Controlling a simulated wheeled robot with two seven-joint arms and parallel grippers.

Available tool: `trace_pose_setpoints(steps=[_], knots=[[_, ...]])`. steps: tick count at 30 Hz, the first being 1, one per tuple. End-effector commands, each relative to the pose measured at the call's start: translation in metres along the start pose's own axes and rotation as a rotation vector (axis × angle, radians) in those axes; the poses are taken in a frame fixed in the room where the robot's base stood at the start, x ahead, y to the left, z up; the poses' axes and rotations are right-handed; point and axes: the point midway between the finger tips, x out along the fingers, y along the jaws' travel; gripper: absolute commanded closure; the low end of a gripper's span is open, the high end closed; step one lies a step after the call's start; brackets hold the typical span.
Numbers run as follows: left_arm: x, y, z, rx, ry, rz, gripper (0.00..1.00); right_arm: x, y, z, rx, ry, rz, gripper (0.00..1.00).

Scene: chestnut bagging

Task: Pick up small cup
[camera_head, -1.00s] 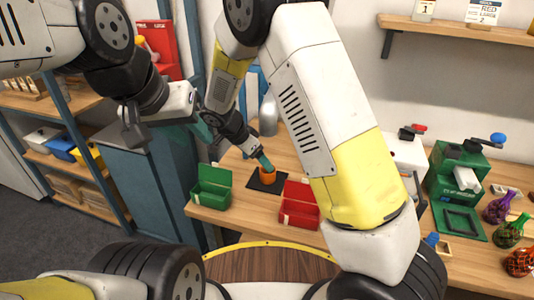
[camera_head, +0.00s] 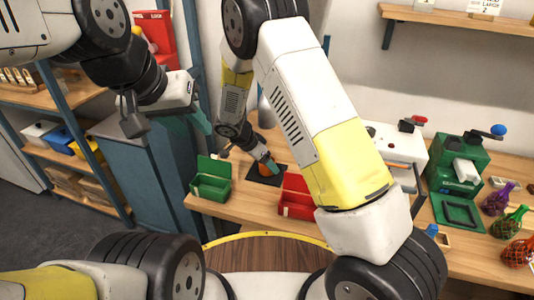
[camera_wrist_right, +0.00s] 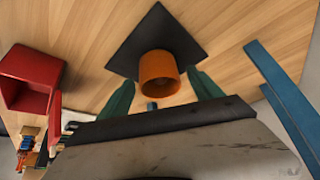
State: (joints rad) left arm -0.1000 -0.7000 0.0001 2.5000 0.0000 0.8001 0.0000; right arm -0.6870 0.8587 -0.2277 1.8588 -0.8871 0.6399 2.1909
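The small orange cup (camera_wrist_right: 159,74) stands on a dark square mat (camera_wrist_right: 130,45) on the wooden table. In the head view the cup (camera_head: 266,169) is partly covered by my right gripper (camera_head: 268,162). In the right wrist view my right gripper (camera_wrist_right: 163,93) is open, with one green finger on each side of the cup; I cannot tell whether they touch it. My left gripper (camera_head: 190,120) is open and empty, in the air in front of the blue-grey cabinet, well left of the cup.
A green open box (camera_head: 211,187) stands left of the mat and a red box (camera_head: 296,196) right of it. A green press (camera_head: 458,168), a white machine (camera_head: 400,155) and several netted bags (camera_head: 508,222) are farther right.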

Motion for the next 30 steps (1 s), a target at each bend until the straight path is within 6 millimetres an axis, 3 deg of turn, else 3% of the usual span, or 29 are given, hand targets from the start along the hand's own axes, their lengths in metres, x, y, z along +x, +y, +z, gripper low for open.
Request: trace_pose_setpoints(steps=[1, 9, 11, 23, 30], knots=[[0.0, 0.0, 0.0, 0.0, 0.0, 0.0, 0.64, 0.0, 0.0, 0.0, 0.0, 0.0, 0.0, 0.37], [0.0, 0.0, 0.0, 0.0, 0.0, 0.0, 0.64, 0.0, 0.0, 0.0, 0.0, 0.0, 0.0, 0.91], [0.0, 0.0, 0.0, 0.0, 0.0, 0.0, 0.64, 0.0, 0.0, 0.0, 0.0, 0.0, 0.0, 1.0], [0.0, 0.0, 0.0, 0.0, 0.0, 0.0, 0.64, -0.001, 0.0, -0.001, 0.0, 0.0, 0.0, 1.0], [0.0, 0.0, 0.0, 0.0, 0.0, 0.0, 0.64, -0.004, -0.003, -0.014, 0.003, 0.0, 0.0, 1.0]])
